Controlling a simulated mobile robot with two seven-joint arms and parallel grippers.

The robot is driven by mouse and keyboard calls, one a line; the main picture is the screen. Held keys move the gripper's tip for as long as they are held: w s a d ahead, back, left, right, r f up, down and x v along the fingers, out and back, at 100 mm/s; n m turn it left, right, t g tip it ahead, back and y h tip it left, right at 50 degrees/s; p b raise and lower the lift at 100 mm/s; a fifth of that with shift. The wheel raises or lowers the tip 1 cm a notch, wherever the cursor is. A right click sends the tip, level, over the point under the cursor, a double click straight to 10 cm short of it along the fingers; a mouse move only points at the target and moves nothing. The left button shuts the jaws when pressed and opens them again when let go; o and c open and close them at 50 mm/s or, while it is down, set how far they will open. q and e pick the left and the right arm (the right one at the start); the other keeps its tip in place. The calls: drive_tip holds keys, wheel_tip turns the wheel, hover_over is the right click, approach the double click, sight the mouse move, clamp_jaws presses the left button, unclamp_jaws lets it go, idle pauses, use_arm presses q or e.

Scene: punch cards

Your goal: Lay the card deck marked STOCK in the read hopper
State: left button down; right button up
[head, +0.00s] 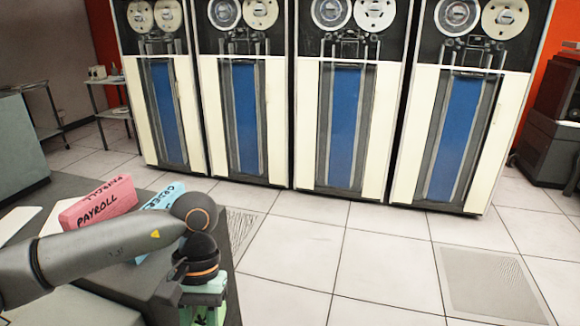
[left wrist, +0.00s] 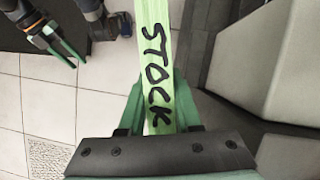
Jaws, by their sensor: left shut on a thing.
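The green STOCK deck (left wrist: 157,65) stands between the fingers of my left gripper (left wrist: 158,105) in the left wrist view, its black lettering facing the camera. My left gripper (head: 204,296) is shut on it. In the head view the gripper is low, beside the dark surface's right edge, and only a bit of the green deck (head: 212,317) shows below it. My right gripper (left wrist: 66,50) shows at the upper left of the left wrist view, its fingers apart and empty. I cannot make out the read hopper for certain in either view.
A pink PAYROLL deck (head: 98,203) and a light blue deck (head: 163,197) lie on the dark surface (head: 60,184), partly behind my left arm. Tall tape cabinets (head: 345,120) line the back. The tiled floor (head: 300,255) to the right is clear.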

use_arm(q)
drive_tip(key=a, duration=0.6)
wheel_tip(320, 180, up, 8)
drive_tip(key=p, duration=0.8)
drive_tip(key=shift+w+f, duration=0.15)
drive_tip(key=shift+f, duration=0.1)
drive_tip(key=shift+d+r+p, duration=0.1)
drive_tip(key=shift+p, duration=0.2)
